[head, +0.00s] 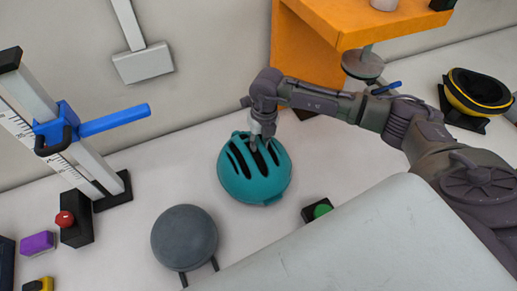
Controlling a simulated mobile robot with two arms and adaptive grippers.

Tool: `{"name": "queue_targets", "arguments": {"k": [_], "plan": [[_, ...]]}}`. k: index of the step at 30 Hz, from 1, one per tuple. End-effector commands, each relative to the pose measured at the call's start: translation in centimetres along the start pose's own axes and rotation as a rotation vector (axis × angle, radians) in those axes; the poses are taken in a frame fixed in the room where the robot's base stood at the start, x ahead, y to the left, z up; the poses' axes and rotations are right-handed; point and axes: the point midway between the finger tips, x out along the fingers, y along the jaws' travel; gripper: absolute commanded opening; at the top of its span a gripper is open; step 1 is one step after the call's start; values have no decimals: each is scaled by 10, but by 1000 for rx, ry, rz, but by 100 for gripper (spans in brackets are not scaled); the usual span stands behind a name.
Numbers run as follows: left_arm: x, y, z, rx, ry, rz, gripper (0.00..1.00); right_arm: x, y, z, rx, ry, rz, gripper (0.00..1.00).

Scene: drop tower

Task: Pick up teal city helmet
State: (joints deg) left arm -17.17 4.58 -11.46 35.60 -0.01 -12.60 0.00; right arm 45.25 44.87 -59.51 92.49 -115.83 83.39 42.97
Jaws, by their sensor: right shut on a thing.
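The teal city helmet (250,180) sits on the pale bench top in the middle of the head view, with its dark vent slots facing up. My right gripper (256,147) points down at the upper part of the helmet and is shut on it. The fingertips are partly hidden in a vent, so the exact contact is hard to see. I cannot tell whether the helmet is lifted off the surface. My left gripper is not in the picture.
A drop stand with a blue arm (115,120) is at left, beside a red-button box (75,228). A dark grey dome (185,237) and a green-button box (317,210) are near the helmet. An orange stand (310,45) is behind. A yellow-black helmet (478,92) is far right.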

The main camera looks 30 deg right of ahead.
Motion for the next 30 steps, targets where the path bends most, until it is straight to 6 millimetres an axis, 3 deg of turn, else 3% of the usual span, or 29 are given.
{"name": "queue_targets", "arguments": {"k": [3, 12, 18, 30], "plan": [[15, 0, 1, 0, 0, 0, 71, -21, 2, 2, -3, -9, 1, 0], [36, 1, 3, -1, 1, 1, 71, -62, -25, -65, -1, -4, -3, 0], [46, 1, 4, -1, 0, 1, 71, -84, -36, -93, 1, -4, -3, 0], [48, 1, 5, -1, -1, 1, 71, -95, -39, -106, 0, -1, 0, 0]]}}
